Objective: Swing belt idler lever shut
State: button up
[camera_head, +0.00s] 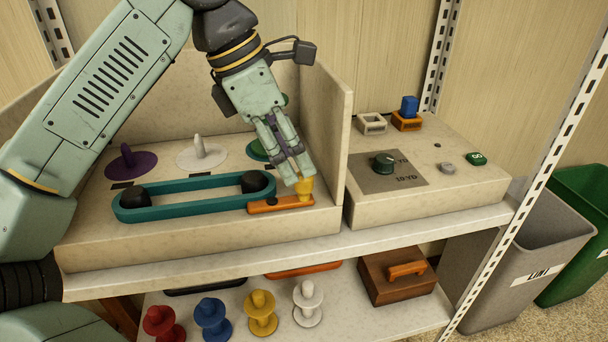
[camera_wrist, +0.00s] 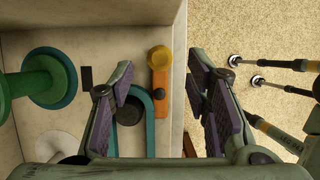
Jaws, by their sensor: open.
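The belt idler lever (camera_head: 270,206) is an orange bar on the front right of the pale bench, with a yellow knob (camera_head: 305,187) at its right end. A teal belt (camera_head: 190,185) loops around two black pulleys just left of it. In the wrist view the lever (camera_wrist: 159,85) and its yellow knob (camera_wrist: 160,58) lie ahead, between the spread fingers. My gripper (camera_head: 300,183) is above and by the knob; it also shows in the wrist view (camera_wrist: 160,82), open and empty. Whether a finger touches the knob I cannot tell.
A tall side panel (camera_head: 328,130) stands right of the gripper. Purple (camera_head: 130,163), white (camera_head: 202,154) and green discs with pegs are behind the belt. A control box (camera_head: 430,200) with a dark dial (camera_head: 383,162) is to the right. Several coloured spools stand on the lower shelf.

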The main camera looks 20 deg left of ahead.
aim_at(301, 174)
jog(key=x, duration=0.5)
jog(key=shift+f, duration=0.1)
jog(key=shift+c, duration=0.6)
grip_shut()
